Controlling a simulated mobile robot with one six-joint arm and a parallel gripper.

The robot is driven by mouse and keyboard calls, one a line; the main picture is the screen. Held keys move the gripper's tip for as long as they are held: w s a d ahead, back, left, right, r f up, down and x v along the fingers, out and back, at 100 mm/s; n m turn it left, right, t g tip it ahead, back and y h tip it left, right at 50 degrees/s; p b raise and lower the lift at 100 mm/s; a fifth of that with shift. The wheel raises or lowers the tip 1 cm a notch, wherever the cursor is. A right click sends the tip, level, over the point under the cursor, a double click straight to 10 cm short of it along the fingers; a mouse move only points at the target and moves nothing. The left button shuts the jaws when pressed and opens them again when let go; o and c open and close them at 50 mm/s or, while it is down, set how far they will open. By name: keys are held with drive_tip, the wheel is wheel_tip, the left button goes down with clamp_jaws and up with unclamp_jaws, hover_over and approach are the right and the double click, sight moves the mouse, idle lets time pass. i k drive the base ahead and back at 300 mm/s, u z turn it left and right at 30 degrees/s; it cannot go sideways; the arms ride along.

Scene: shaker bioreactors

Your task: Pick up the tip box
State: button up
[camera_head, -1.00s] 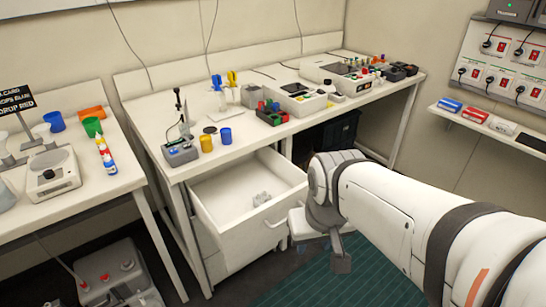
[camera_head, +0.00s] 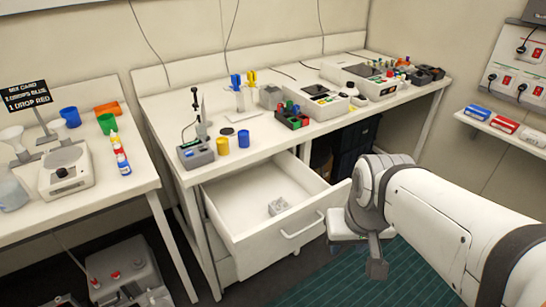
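No label marks a tip box. A small grey box-like object (camera_head: 278,206) lies in the open white drawer (camera_head: 262,248) under the middle bench, near the drawer's front. A grey box (camera_head: 271,96) also stands on the bench above; I cannot tell which of them is the tip box. My gripper (camera_head: 372,262) hangs at the end of my white arm, right of the drawer front and apart from both boxes. Its fingers are partly hidden by the wrist, so I cannot tell whether it is open.
The drawer's front with its handle (camera_head: 302,226) sticks out into the room. The bench (camera_head: 225,170) carries blue and yellow cups, a coloured rack and devices. A side table with a scale (camera_head: 66,172) stands left. A wall shelf (camera_head: 500,128) is right. Green floor lies below my arm.

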sight(272, 210)
drive_tip(key=i, duration=0.85)
drive_tip(key=z, duration=0.05)
